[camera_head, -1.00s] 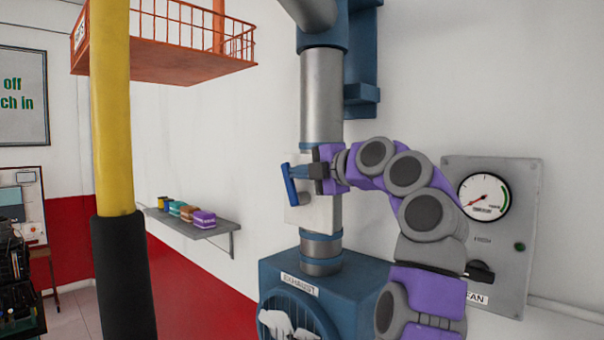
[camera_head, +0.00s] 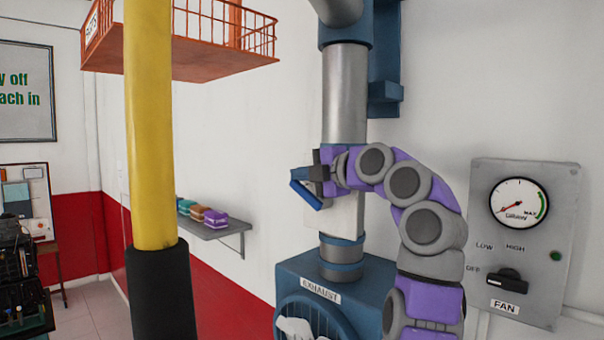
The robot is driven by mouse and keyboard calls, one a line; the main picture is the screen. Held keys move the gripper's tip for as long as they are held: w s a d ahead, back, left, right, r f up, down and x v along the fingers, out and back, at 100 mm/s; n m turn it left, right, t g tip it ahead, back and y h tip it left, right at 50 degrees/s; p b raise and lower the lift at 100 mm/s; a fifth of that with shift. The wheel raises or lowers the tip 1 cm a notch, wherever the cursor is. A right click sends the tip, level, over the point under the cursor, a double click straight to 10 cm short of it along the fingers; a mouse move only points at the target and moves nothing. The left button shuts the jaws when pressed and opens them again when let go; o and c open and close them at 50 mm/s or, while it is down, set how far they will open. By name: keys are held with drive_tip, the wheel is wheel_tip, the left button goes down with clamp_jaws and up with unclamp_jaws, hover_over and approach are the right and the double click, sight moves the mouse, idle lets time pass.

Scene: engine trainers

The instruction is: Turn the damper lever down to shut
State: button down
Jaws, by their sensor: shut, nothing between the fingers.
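The damper lever (camera_head: 306,195) is a blue bar on the white plate (camera_head: 346,216) of the grey exhaust duct. It slants, with its left end higher than its right end. My gripper (camera_head: 302,174) is shut and empty at the lever's upper left end. Its dark fingers sit just above the bar and appear to touch it, though the exact contact is hard to tell. My purple and grey arm comes in from the right and covers part of the duct and plate. The lever's pivot is hidden.
The blue exhaust box (camera_head: 345,272) stands below the duct. A fan panel (camera_head: 530,237) with a gauge (camera_head: 519,203) and knob is at right. A yellow post (camera_head: 150,130) stands at left. A shelf (camera_head: 225,229) and an orange basket (camera_head: 185,62) are on the wall.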

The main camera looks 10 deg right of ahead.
drive_tip(key=shift+w+d+f, duration=0.1)
drive_tip(key=shift+w+d, duration=0.1)
drive_tip(key=shift+d, duration=0.2)
